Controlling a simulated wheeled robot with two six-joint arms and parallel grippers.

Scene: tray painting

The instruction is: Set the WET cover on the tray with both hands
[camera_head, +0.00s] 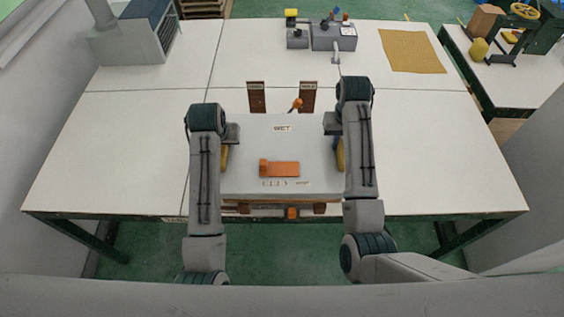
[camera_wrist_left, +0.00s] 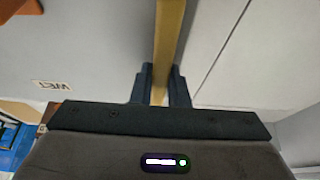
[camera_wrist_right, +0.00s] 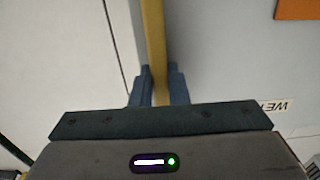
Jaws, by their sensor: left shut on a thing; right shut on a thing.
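The WET cover (camera_head: 250,142) is a pale grey panel with a WET label and an orange slider piece (camera_head: 284,169) on its top. It lies near the table's front edge, between my two arms. My left gripper (camera_wrist_left: 159,85) is shut on a yellow handle bar (camera_wrist_left: 169,35) along the cover's left side. My right gripper (camera_wrist_right: 158,85) is shut on the matching yellow bar (camera_wrist_right: 153,35) on the right side. The tray is hidden under the cover; brown and orange edges (camera_head: 292,212) show below its front. I cannot tell whether the cover touches what is under it.
Two brown upright posts (camera_head: 257,97) stand just behind the cover, with an orange-tipped lever (camera_head: 297,103) near them. A grey machine (camera_head: 333,37) and a yellow mat (camera_head: 412,51) are at the back. The white table (camera_head: 120,150) is clear at left and right.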

